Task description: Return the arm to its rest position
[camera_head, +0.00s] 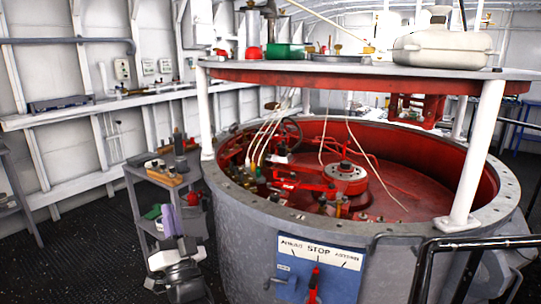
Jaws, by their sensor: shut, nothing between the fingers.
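My gripper (172,256), pale grey and white with dark parts, shows low at the left of the picture. It is in front of a small grey cart (150,183) and left of the large round drum. The gripper is small and partly dark in this view, but its fingers appear shut with nothing held. The rest of my arm runs down toward the bottom edge and is mostly cut off.
A big grey riveted drum (235,215) with a red interior fills the middle and right. A black handrail (430,262) stands at the lower right. The cart holds bottles and small items. Dark floor (75,255) is clear at the left.

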